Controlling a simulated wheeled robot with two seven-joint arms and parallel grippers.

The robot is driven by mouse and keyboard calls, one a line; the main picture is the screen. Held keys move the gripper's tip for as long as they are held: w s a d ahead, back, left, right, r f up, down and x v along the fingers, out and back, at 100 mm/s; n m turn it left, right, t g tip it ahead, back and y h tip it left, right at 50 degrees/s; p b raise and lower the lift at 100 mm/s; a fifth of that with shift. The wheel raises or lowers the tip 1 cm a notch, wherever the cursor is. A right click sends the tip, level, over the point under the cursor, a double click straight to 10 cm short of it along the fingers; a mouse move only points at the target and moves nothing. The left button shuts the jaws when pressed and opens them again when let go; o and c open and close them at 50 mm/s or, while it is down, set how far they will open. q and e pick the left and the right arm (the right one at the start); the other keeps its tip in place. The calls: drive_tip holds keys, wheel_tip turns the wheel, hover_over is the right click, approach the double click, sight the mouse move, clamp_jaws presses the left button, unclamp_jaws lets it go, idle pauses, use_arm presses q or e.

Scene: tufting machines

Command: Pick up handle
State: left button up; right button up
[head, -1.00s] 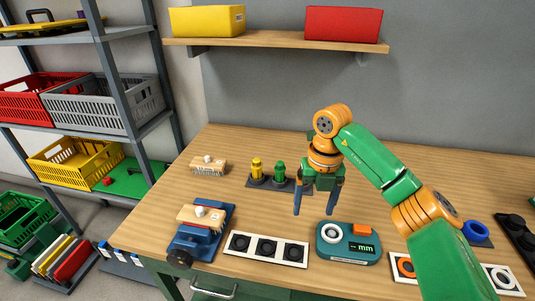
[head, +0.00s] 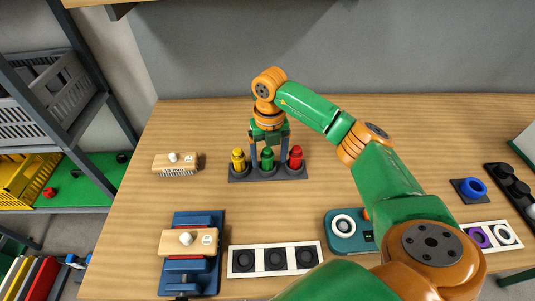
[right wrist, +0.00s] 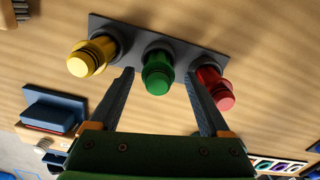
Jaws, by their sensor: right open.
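Three upright handles stand in a dark rack (head: 240,176) on the table: yellow (head: 238,160), green (head: 267,160) and red (head: 296,157). My right gripper (head: 268,152) is open and points down over the rack, with a finger on each side of the green handle. In the right wrist view the open fingers (right wrist: 158,76) flank the green handle (right wrist: 157,77). The yellow (right wrist: 88,59) and red (right wrist: 213,88) handles lie outside the fingers. I cannot tell whether a finger touches the green handle. My left gripper is out of view.
A wooden brush block (head: 178,162) lies left of the rack. A blue fixture (head: 200,271) holding another wooden block, a white tray with black sockets (head: 241,259) and a teal gauge (head: 340,242) line the front. My right arm covers the right-hand middle.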

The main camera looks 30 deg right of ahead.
drive_tip(key=shift+w+f, duration=0.35)
drive_tip(key=shift+f, duration=0.1)
drive_tip(key=shift+c, duration=0.5)
drive_tip(key=shift+s+r, duration=0.15)
drive_tip(key=c, duration=0.7)
clamp_jaws()
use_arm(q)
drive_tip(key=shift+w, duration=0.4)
